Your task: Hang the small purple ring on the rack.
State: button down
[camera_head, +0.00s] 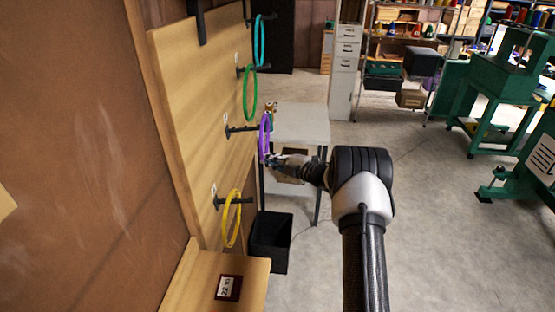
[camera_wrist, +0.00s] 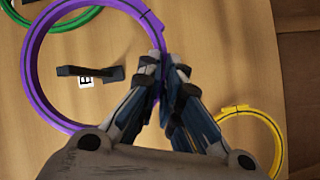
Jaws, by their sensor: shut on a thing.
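The purple ring (camera_head: 264,145) is upright in front of the rack (camera_head: 180,90), a tall wooden board with dark pegs. My gripper (camera_head: 273,160) is shut on the lower edge of the ring. In the wrist view the fingertips (camera_wrist: 162,75) pinch the right side of the purple ring (camera_wrist: 38,88). A dark peg (camera_wrist: 90,72) with a white label shows inside the ring's outline. In the head view this peg (camera_head: 240,130) points at the ring, its tip close to it. I cannot tell whether the tip passes through.
A cyan ring (camera_head: 259,42) and a green ring (camera_head: 246,95) hang on pegs above; a yellow ring (camera_head: 229,225) hangs on the peg below. A grey table (camera_head: 300,122) and a black bin (camera_head: 271,240) stand behind.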

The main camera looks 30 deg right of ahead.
jog(key=w+a+f+b, duration=0.2)
jog(key=w+a+f, duration=0.1)
jog(key=a, duration=0.4)
jog(key=shift+w+f+b, duration=0.3)
jog(key=shift+w+f, duration=0.1)
jog(key=shift+w, duration=0.5)
